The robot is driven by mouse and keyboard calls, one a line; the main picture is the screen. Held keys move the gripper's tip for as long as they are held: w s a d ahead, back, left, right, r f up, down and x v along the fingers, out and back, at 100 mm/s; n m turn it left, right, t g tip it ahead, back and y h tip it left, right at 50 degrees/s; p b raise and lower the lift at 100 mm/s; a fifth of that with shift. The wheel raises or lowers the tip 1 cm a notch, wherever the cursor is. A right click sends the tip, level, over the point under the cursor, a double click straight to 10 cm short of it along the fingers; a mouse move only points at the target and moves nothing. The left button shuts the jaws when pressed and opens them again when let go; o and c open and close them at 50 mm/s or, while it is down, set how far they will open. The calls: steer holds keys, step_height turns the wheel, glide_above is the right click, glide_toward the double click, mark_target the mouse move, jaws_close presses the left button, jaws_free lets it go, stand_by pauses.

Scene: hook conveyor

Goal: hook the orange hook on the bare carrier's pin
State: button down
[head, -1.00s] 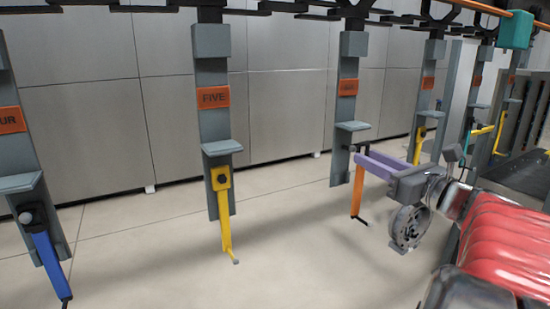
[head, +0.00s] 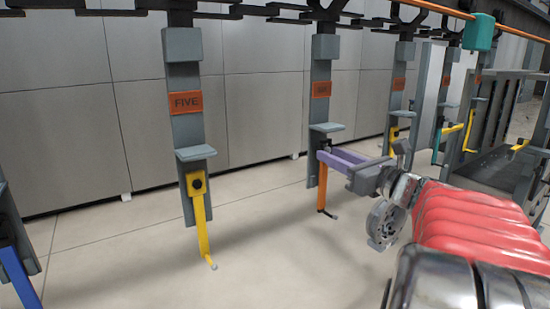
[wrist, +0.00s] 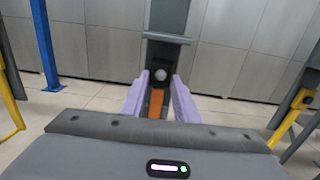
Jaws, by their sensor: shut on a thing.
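The orange hook (head: 322,188) hangs upright between the purple fingers of my gripper (head: 326,157), which are shut on its upper part. The bare carrier (head: 321,75) is the grey hanging plate just behind it, with an orange label too small to read surely. In the wrist view, the carrier's pin (wrist: 160,75) shows as a pale round end below the grey ledge. The orange hook's top (wrist: 156,103) is just below and in front of the pin in that view. I cannot tell whether hook and pin touch.
Carrier FIVE (head: 183,75) hangs to the left with a yellow hook (head: 202,225). A blue hook (head: 20,275) is at the far left. More carriers with yellow hooks hang at the right, near a teal box (head: 480,31) on the orange rail. The floor below is clear.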

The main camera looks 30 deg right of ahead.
steer(key=shift+w+f, duration=0.65)
steer(key=shift+w, duration=0.2)
stand_by(0.3)
steer(key=c, duration=1.3)
jaws_free()
steer(key=s, duration=1.4)
steer(key=shift+d+f, duration=0.15)
steer(key=shift+f, duration=0.1)
steer(key=shift+w, duration=0.1)
